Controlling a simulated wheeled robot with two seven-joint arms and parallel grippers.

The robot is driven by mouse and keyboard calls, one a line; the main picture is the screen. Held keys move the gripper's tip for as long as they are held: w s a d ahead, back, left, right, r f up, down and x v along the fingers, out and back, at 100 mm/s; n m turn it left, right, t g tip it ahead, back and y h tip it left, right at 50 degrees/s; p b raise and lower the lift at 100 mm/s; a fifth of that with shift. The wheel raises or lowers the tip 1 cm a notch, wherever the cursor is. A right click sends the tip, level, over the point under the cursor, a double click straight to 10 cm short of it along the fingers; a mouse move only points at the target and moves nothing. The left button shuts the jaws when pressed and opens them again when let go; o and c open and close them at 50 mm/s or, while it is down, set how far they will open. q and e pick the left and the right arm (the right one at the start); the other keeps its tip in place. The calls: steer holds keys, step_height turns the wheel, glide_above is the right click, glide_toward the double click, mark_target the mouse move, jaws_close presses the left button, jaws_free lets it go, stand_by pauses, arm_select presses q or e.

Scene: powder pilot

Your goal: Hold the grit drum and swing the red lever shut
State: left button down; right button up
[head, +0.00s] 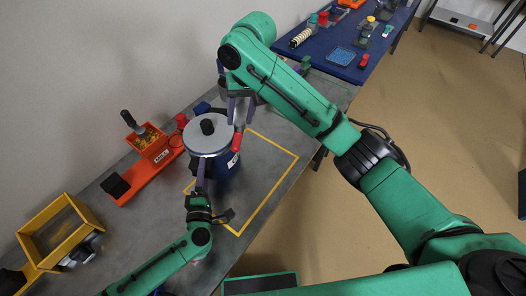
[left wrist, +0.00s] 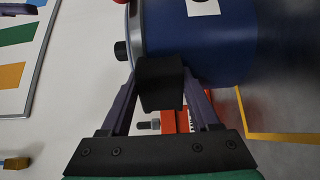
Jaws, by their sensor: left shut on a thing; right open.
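The grit drum (head: 222,168) is a blue drum with a grey lid and a black knob, upright on the grey table. The red lever (head: 236,142) stands at the right side of its lid, roughly upright. My left gripper (head: 201,182) is at the drum's near side, shut on a black block-shaped grip (left wrist: 160,82) on the drum. The drum's blue wall (left wrist: 225,50) fills the upper right of the left wrist view. My right gripper (head: 241,112) is open just above and behind the lever; its fingers point down, and I cannot tell whether they touch it.
An orange mill (head: 150,165) with a hopper stands left of the drum. A yellow-framed box (head: 56,228) is at the lower left. A yellow outline (head: 283,175) marks the table around the drum, bare to its right. A blue table (head: 318,52) with several items stands behind.

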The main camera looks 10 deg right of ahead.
arm_select(q)
steer(key=shift+c, duration=0.2)
jaws_free()
steer(key=shift+d, duration=0.1)
steer(key=s, duration=1.2)
steer(key=shift+a, duration=0.3)
